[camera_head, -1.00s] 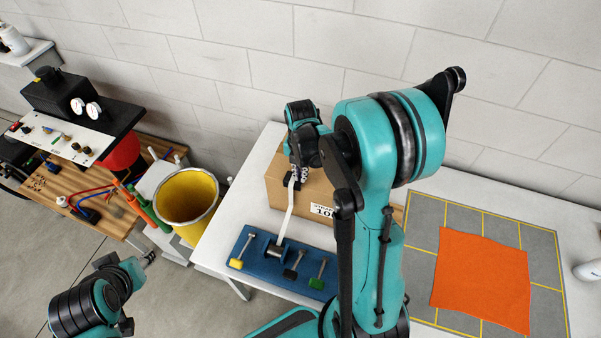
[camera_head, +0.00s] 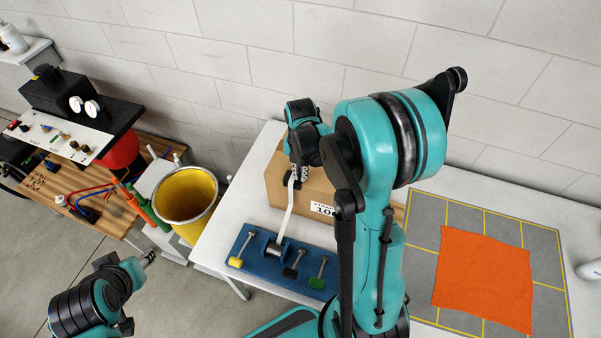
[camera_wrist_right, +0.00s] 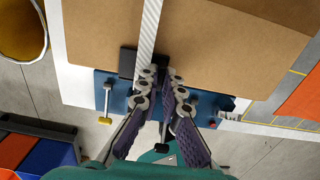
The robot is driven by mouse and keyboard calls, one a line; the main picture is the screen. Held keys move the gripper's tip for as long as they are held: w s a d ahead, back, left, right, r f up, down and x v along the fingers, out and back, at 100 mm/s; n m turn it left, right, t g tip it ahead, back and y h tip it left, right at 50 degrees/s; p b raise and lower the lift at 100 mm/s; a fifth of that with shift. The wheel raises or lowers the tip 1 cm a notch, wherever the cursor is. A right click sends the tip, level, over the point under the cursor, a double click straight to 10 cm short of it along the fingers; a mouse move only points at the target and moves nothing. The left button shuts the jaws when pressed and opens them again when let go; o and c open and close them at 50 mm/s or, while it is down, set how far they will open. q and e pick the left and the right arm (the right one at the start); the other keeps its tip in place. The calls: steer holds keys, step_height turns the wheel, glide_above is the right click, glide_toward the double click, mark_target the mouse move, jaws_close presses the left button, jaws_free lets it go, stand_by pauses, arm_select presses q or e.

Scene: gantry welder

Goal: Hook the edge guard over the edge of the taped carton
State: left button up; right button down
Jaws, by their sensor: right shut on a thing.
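The taped carton (camera_head: 320,190) is a brown box on the white table, partly hidden by my right arm. It fills the top of the right wrist view (camera_wrist_right: 220,45). A pale strap (camera_head: 286,215) runs from a blue block up to the carton and over its top. My right gripper (camera_head: 298,172) is at the carton's near edge, beside the strap. In the right wrist view its fingers (camera_wrist_right: 161,76) are shut on the black edge guard (camera_wrist_right: 127,62), which lies at that edge by the strap. Whether it is hooked on cannot be told. My left gripper (camera_head: 147,259) is low at left, its jaws unclear.
The blue block (camera_head: 262,263) with yellow, black and green handled tools lies in front of the carton. A yellow bucket (camera_head: 185,196) stands left of the table. An orange cloth (camera_head: 484,280) lies on a grey mat (camera_head: 424,236) at right.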

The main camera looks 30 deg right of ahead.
steer(key=c, duration=1.6)
jaws_free()
steer(key=shift+r, duration=0.15)
step_height(320, 180, up, 12)
steer(key=shift+f, duration=0.1)
